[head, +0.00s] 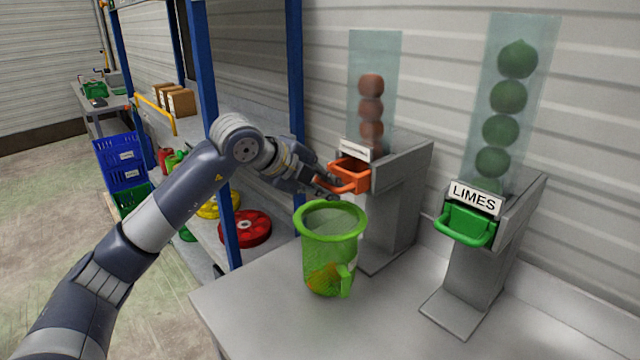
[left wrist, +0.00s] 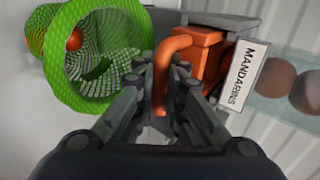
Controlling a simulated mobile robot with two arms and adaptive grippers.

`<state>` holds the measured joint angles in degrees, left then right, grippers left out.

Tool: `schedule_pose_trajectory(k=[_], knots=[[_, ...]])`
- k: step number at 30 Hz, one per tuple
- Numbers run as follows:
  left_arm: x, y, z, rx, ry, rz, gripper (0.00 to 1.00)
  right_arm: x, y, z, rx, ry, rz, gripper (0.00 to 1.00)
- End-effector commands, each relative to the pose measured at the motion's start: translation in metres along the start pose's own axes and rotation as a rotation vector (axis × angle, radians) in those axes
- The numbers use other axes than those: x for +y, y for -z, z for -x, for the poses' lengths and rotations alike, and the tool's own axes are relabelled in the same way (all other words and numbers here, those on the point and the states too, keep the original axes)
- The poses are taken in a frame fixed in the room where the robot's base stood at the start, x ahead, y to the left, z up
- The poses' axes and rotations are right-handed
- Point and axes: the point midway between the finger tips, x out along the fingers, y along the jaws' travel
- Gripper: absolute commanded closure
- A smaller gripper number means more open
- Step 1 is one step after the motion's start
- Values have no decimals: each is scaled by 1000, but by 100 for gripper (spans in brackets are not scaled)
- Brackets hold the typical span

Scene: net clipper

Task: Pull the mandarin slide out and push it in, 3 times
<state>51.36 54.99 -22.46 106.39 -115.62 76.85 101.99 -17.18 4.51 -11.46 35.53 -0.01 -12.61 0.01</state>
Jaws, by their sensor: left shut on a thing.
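The orange mandarin slide (head: 352,174) sits at the front of the grey left dispenser (head: 400,180), under a clear tube with several mandarins (head: 371,108). My left gripper (head: 332,186) is shut on the slide's handle; the left wrist view shows the orange handle (left wrist: 170,70) between the fingers. The slide sticks out somewhat from the dispenser; how far is hard to tell. The label reading MANDARINS (left wrist: 242,75) is beside it. A green net bag on a round green rim (head: 330,218) stands below the slide, with something orange in its bottom (head: 325,278). My right gripper is not in view.
The limes dispenser (head: 470,265) with its green slide (head: 466,225) stands to the right on the grey table (head: 260,310). A blue-post shelf (head: 205,70) with red and yellow discs is behind my left arm. The front of the table is clear.

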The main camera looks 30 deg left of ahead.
Motion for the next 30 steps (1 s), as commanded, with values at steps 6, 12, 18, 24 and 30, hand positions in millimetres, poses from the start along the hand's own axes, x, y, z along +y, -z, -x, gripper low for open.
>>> schedule_pose_trajectory(k=[6,12,18,24,30], knots=[[-17,-4,-7,-9,15,3,100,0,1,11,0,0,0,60],[-26,-4,-18,-10,16,3,100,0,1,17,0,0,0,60],[-28,-4,-24,-11,15,2,100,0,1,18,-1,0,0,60],[-27,-5,-23,-11,15,2,100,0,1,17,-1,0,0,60],[-27,-5,-23,-12,14,2,100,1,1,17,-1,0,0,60]])
